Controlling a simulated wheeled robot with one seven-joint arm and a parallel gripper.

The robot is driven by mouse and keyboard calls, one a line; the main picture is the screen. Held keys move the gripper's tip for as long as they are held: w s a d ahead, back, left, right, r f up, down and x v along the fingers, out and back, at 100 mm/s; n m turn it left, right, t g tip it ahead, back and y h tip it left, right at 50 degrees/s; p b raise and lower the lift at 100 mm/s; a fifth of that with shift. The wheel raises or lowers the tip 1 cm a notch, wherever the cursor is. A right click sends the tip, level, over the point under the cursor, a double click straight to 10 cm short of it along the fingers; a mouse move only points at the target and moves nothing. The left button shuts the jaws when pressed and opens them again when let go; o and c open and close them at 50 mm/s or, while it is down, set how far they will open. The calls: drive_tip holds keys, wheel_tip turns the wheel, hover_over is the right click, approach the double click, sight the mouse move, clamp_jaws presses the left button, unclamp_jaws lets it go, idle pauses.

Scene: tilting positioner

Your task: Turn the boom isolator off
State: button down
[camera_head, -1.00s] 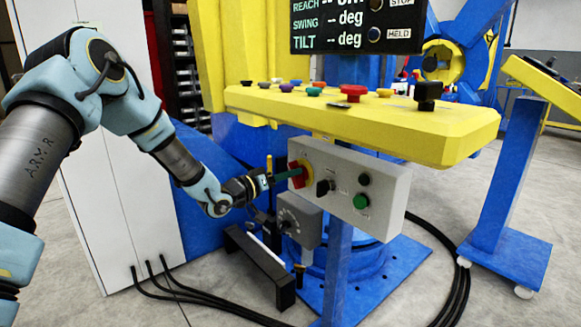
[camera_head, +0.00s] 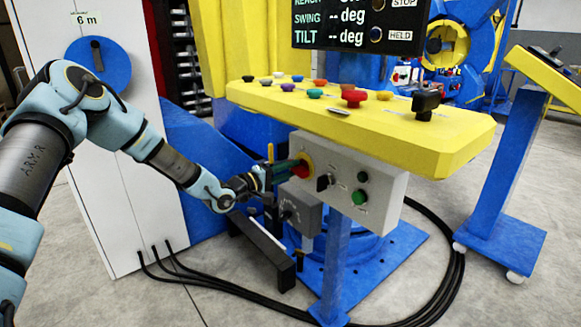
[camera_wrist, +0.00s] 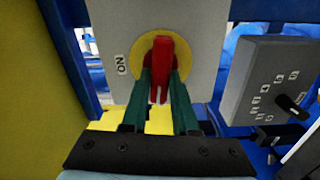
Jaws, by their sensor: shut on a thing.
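The isolator is a red rotary handle (camera_head: 301,171) on a yellow round plate, at the left end of a grey control box (camera_head: 384,193) under the yellow console. In the wrist view the red handle (camera_wrist: 161,68) stands upright in the picture on its yellow plate (camera_wrist: 196,54). My gripper (camera_head: 294,169) reaches in from the left. Its green fingers (camera_wrist: 160,82) lie on both sides of the handle and are shut on it. No "OFF" label shows.
A black selector (camera_head: 325,182) and green button (camera_head: 359,197) sit right of the handle. A smaller grey dial box (camera_head: 298,213) hangs close below my gripper. The yellow console (camera_head: 400,125) overhangs above. A low black bar (camera_head: 262,247) and cables (camera_head: 240,307) lie below.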

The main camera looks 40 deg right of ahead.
drive_tip(key=shift+n, duration=0.7)
drive_tip(key=shift+f, duration=0.1)
drive_tip(key=c, duration=0.7)
unclamp_jaws()
drive_tip(key=shift+a, duration=0.15)
drive_tip(key=a, duration=1)
drive_tip(key=shift+w+a+b, duration=0.3)
drive_tip(key=shift+w, duration=0.05)
